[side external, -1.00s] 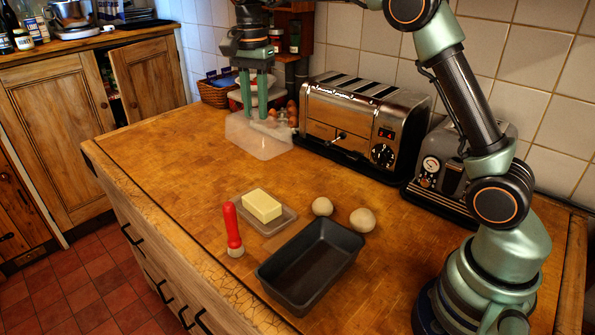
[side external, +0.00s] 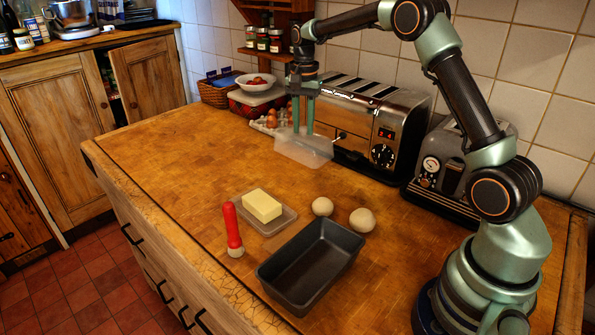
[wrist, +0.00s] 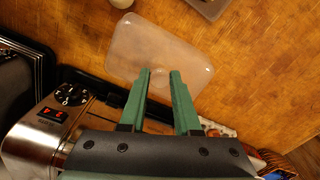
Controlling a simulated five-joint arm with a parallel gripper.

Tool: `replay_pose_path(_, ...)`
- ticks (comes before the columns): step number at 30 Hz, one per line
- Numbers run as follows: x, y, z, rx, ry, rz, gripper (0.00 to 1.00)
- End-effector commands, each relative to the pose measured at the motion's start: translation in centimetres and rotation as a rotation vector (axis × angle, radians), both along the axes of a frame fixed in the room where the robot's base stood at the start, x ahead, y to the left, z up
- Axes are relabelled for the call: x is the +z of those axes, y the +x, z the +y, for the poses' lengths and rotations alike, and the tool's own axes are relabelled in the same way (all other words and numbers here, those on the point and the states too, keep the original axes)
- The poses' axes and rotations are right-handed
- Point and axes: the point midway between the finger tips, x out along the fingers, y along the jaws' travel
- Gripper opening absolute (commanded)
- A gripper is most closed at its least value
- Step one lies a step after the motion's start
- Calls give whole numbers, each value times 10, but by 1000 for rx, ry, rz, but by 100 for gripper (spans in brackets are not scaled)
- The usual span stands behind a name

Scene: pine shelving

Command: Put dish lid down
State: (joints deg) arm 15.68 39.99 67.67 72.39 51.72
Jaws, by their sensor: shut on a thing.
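The dish lid (side external: 308,151) is a clear, see-through box shape. It hangs below my gripper (side external: 303,130), in front of the toaster's left end. In the wrist view the lid (wrist: 143,38) lies beyond my fingertips (wrist: 161,74), which are shut on its small round knob. I cannot tell whether its lower rim touches the counter. The butter dish (side external: 283,222) sits uncovered on the counter, with a yellow block of butter (side external: 262,205) on it.
A steel toaster (side external: 360,125) stands close right of the lid. Eggs (side external: 271,121) in a carton lie behind it. A red-handled brush (side external: 232,228), a dark loaf tin (side external: 310,265) and two dough balls (side external: 362,220) surround the dish. The counter's left half (side external: 170,150) is clear.

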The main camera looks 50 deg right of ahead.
Motion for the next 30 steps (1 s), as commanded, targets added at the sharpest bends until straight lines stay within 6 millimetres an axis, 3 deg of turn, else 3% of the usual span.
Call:
replay_pose_path(3, -29, -1, 0, 0, 2, 4, 0)
replay_pose_path(7, -51, -1, 0, 0, 0, 2, 0)
replay_pose_path(16, -72, 0, 0, -1, 0, 0, 0)
replay_pose_path(22, -101, 0, 0, -1, 0, 2, 0)
replay_pose_path(30, -104, 1, 0, -1, 0, -2, 0)
